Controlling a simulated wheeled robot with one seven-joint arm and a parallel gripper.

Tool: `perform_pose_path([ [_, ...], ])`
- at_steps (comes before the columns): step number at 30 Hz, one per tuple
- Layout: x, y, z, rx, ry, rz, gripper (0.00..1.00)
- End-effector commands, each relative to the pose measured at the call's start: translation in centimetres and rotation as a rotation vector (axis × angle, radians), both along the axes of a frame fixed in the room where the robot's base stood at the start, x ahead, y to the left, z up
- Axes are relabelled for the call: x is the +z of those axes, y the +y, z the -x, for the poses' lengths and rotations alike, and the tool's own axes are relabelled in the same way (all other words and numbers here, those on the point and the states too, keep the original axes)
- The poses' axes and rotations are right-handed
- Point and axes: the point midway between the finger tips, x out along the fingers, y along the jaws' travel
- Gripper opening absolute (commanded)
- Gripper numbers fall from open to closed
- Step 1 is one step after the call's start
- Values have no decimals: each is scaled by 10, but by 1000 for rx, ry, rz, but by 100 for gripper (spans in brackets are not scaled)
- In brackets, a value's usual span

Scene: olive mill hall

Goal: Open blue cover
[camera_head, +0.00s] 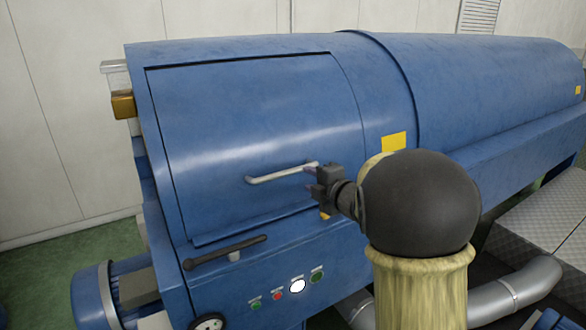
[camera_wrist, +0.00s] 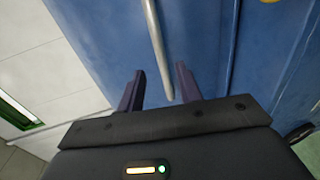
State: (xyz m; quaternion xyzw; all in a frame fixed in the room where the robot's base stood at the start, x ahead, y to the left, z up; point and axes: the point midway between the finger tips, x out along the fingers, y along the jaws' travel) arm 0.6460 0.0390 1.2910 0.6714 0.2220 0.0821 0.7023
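The blue cover (camera_head: 255,130) is a curved panel on the left part of a large blue machine, and it lies closed in its frame. A pale metal bar handle (camera_head: 282,173) is fixed near its lower edge. My gripper (camera_head: 312,179) is at the right end of this handle. In the wrist view the gripper (camera_wrist: 160,88) has its two dark fingers apart, with the end of the handle (camera_wrist: 157,45) showing between them. I cannot tell whether either finger touches it. The blue cover (camera_wrist: 100,40) fills much of that view.
A dark lever (camera_head: 225,252) sits below the cover. Several buttons (camera_head: 277,296) are on the panel under it. A blue motor (camera_head: 100,295) stands at lower left, and a grey pipe (camera_head: 505,292) and metal plate steps (camera_head: 545,220) are at lower right.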

Motion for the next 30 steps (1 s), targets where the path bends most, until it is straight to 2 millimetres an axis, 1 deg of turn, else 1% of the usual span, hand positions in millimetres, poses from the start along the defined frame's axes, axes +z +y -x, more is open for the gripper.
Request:
perform_pose_path([
  [1,0,4,-8,2,2,1,35],
  [9,-8,21,-44,2,1,1,35],
  [18,-17,38,-80,1,0,0,35],
  [23,-19,42,-88,1,0,0,35],
  [30,-20,42,-89,1,-1,-1,35],
])
